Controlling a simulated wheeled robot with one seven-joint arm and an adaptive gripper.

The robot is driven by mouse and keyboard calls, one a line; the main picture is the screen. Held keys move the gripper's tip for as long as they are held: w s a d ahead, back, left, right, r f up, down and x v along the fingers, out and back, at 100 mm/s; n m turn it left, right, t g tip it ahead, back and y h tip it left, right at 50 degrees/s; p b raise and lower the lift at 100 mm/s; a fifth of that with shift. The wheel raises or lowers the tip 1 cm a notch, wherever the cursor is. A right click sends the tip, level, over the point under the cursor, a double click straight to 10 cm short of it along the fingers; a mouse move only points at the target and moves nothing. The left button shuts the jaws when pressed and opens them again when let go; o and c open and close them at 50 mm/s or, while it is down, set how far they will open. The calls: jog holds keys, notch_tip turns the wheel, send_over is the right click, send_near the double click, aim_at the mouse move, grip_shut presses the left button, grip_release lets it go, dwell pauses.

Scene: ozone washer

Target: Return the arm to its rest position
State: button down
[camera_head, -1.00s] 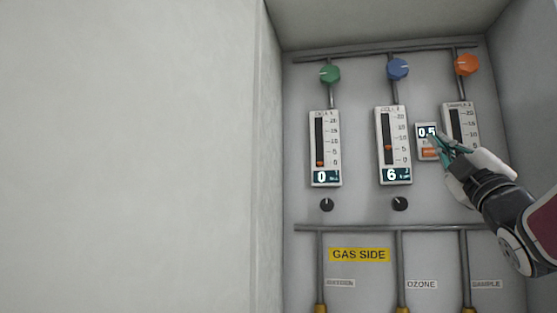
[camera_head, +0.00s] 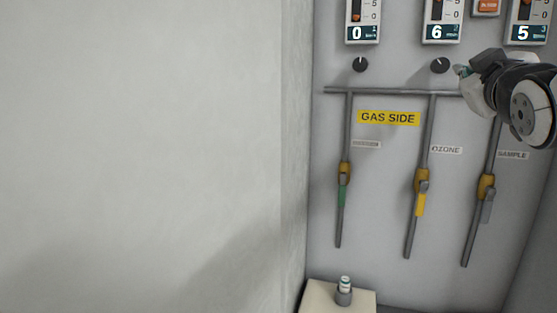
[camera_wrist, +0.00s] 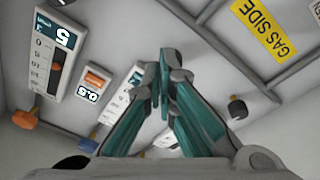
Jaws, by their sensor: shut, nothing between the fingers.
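My gripper (camera_head: 460,71) is at the upper right in the head view, in front of the gas panel, close to the right of a black knob (camera_head: 440,65). In the wrist view its teal fingers (camera_wrist: 163,85) meet at the tips with nothing between them. The arm behind the gripper hides part of the panel and the top of the sample pipe.
Flowmeters reading 0 (camera_head: 362,30) and 6 (camera_head: 441,30) line the top. A small vial (camera_head: 344,288) stands on a pale block (camera_head: 325,296). A blank wall (camera_head: 140,130) fills the left.

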jog(key=s+a+f+m+g+y, duration=0.1)
jog(key=s+a+f+g+y, duration=0.1)
jog(key=s+a+f+g, duration=0.2)
jog(key=s+a+f+m+g+y, duration=0.1)
jog(key=s+a+f+g, duration=0.4)
jog(key=s+f, duration=0.6)
jog(key=s+a+f+m+g+y, duration=0.1)
jog(key=s+a+f+g, duration=0.3)
jog(key=s+f, duration=0.4)
notch_tip(320, 180, down, 6)
jog(key=shift+s+a+r+m+g+y, duration=0.1)
jog(key=shift+s+a+m+g+y, duration=0.25)
jog(key=shift+y, duration=0.55)
jog(key=shift+w+d, duration=0.1)
jog(key=shift+w, duration=0.05)
